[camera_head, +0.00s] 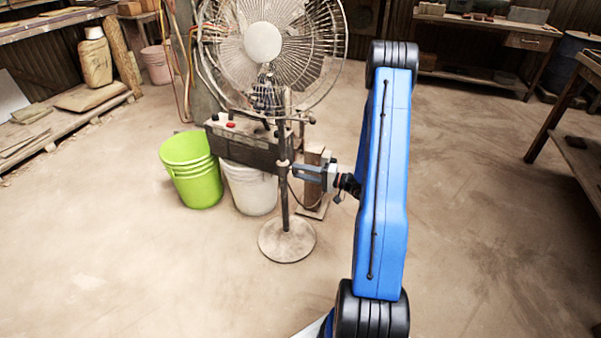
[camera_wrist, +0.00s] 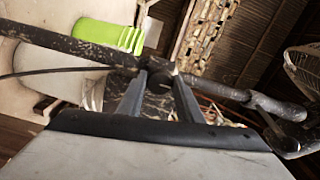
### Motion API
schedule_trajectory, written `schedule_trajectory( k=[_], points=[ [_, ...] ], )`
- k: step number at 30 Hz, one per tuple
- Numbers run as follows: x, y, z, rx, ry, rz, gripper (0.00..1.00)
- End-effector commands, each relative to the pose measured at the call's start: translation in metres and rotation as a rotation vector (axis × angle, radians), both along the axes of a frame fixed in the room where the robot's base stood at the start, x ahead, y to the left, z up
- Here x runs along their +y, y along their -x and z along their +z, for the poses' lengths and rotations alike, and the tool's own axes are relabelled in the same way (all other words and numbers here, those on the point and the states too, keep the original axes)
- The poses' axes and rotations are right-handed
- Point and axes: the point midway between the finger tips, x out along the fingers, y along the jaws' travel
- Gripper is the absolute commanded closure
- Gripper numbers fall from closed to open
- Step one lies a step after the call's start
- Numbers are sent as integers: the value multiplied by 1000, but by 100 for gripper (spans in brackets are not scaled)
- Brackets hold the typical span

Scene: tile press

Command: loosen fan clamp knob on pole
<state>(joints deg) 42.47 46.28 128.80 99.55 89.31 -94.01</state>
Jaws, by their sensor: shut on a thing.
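A standing fan (camera_head: 263,42) with a wire cage stands on a dark pole (camera_head: 284,195) with a round base (camera_head: 287,240). In the wrist view the pole (camera_wrist: 70,45) runs slantwise across the picture. My gripper (camera_head: 295,170) reaches in from the right at mid-height of the pole. In the wrist view its two fingers lie either side of the dark clamp knob (camera_wrist: 159,70), and it is shut on that knob. The knob is mostly hidden in the head view. How far it is turned cannot be told.
A green bucket (camera_head: 194,170) and a whitish bucket (camera_head: 250,188) stand left of the pole. A dark box with a red button (camera_head: 240,142) sits behind the pole. A wooden block (camera_head: 314,180) stands close behind my gripper. The floor in front is clear.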

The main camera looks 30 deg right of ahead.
Motion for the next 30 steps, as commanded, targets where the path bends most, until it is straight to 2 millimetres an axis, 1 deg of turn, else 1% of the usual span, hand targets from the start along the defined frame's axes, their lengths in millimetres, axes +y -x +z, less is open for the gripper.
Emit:
schedule_trajectory(
  k=[9,15,22,30],
  points=[
    [0,1,-2,-167,217,1,90],
    [0,1,-3,-248,322,1,90],
    [0,1,-3,-306,396,2,90],
    [0,1,-3,-330,427,1,90]
  ],
)
